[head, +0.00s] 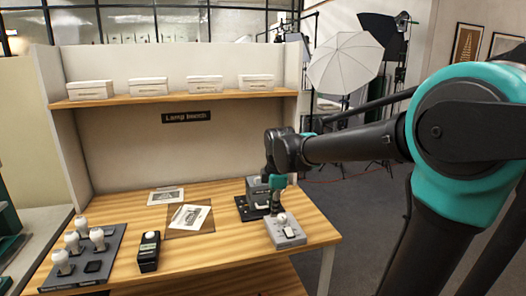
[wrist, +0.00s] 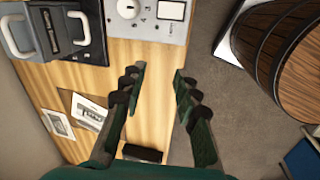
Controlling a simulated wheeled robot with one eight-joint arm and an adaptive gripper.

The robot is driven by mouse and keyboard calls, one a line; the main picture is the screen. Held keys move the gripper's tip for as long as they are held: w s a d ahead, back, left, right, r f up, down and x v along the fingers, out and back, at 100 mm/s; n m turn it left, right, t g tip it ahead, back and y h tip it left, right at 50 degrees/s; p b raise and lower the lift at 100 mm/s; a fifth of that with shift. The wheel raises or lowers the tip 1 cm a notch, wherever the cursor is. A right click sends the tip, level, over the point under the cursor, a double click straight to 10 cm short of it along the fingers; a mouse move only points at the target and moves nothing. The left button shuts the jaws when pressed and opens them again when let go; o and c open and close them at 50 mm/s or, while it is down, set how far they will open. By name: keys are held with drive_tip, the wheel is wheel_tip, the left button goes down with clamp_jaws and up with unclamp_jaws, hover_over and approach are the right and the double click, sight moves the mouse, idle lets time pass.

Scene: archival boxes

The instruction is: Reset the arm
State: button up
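My gripper (wrist: 159,72) is open in the wrist view, its two dark green fingers apart with nothing between them. Beneath it are the bench's wooden edge and the grey floor. In the head view my arm reaches in from the right, and my gripper (head: 278,188) hangs over the right end of the lamp bench (head: 215,250), close above a grey box with a dial (head: 286,232). Its fingers are hard to make out there. In the wrist view the dial box (wrist: 146,14) lies beyond the fingertips.
Photo prints (head: 190,218), a black handheld device (head: 149,252) and a bulb tray (head: 110,268) lie leftward. Several white boxes (head: 148,87) stand on the shelf. A wooden barrel (wrist: 285,50) stands beyond the bench edge.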

drive_tip(key=s+d+f+m+t, duration=0.1)
drive_tip(key=s+d+f+m, duration=1.4)
drive_tip(key=m, duration=0.4)
drive_tip(key=shift+s+d+f+m+t+h, duration=0.3)
drive_tip(key=shift+s+d+t, duration=0.1)
drive_tip(key=shift+s, duration=0.2)
drive_tip(key=shift+o, duration=0.5)
idle(0.8)
